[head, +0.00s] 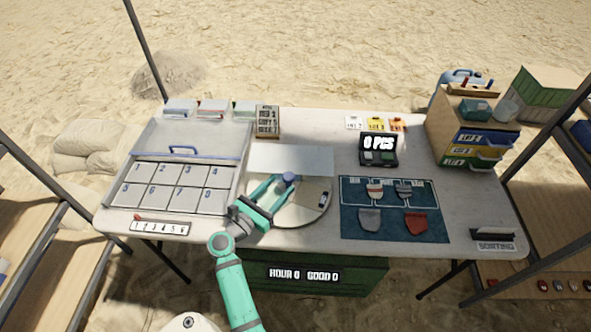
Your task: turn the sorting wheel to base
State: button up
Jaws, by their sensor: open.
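The sorting wheel (300,213) is a pale round disc lying on the table, right of the numbered tray. A small dark-and-white piece (323,200) is on its right side. A grey-blue round knob (289,178) shows near the wheel's far edge. My gripper (277,187), teal with dark parts, is open over the wheel's left half, its tips close to the knob. I cannot tell whether they touch it. The gripper and wrist hide the left part of the wheel. No base marking on the wheel can be read.
A grey tray (134,168) with numbered cells is at left. A blue mat (349,225) with several sherd-like pieces lies at right. A dark display box (378,150) stands behind the mat. A wooden drawer unit (440,137) is at the back right. Bare table lies between mat and drawers.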

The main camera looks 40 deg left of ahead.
aim_at(295, 170)
jog(key=w, duration=0.3)
jog(key=w+a, duration=0.1)
jog(key=w, duration=0.5)
jog(key=shift+w+a, duration=0.2)
jog(key=shift+w, duration=0.1)
jog(key=shift+c, duration=0.4)
